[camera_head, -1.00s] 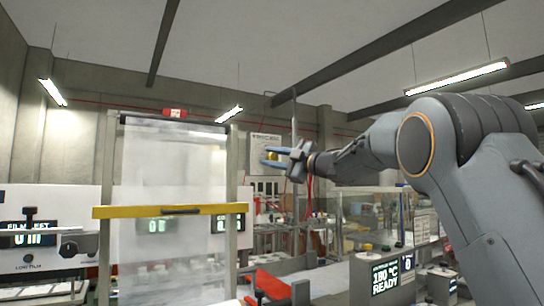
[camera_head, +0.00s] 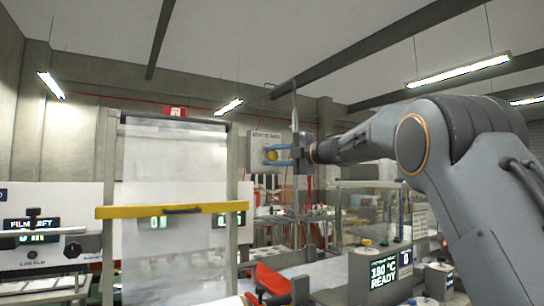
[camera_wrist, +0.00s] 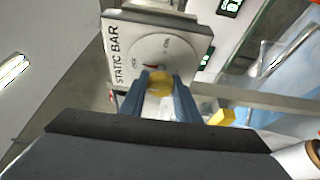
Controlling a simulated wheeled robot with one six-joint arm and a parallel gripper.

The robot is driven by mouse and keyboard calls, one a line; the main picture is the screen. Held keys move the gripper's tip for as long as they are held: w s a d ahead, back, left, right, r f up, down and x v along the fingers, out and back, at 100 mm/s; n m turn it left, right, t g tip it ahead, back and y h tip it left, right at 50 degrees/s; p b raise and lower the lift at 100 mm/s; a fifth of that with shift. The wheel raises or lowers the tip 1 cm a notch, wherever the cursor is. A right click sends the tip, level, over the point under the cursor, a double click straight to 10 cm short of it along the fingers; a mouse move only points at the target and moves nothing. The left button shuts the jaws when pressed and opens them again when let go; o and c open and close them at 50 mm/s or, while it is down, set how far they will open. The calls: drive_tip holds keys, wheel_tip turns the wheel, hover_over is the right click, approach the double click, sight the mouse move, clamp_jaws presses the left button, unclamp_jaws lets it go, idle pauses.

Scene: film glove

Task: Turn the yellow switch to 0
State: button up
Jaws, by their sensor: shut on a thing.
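The yellow switch (camera_wrist: 160,84) is on the round dial of a pale box lettered STATIC BAR (camera_wrist: 118,70). A small red mark shows on the dial beside the switch; the small dial lettering is too blurred to read for certain. My gripper (camera_wrist: 161,86) has its two blue fingers on either side of the switch and is shut on it. In the head view, the switch (camera_head: 271,155) shows yellow between the fingers of my gripper (camera_head: 270,155), in front of the box (camera_head: 256,143). The fingers hide part of the switch.
A framed clear film sheet with a yellow crossbar (camera_head: 130,211) stands left of the box. A display reading 180 °C READY (camera_head: 384,272) is at lower right. Benches and a clear enclosure (camera_head: 367,208) lie behind, below my arm.

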idle(0.3)
drive_tip(key=o, duration=1)
drive_tip(key=shift+o, duration=0.2)
drive_tip(key=shift+d, duration=0.1)
drive_tip(key=b+v, duration=0.3)
drive_tip(key=v, duration=0.4)
drive_tip(key=shift+s+d, duration=0.25)
drive_tip(key=shift+d, duration=0.05)
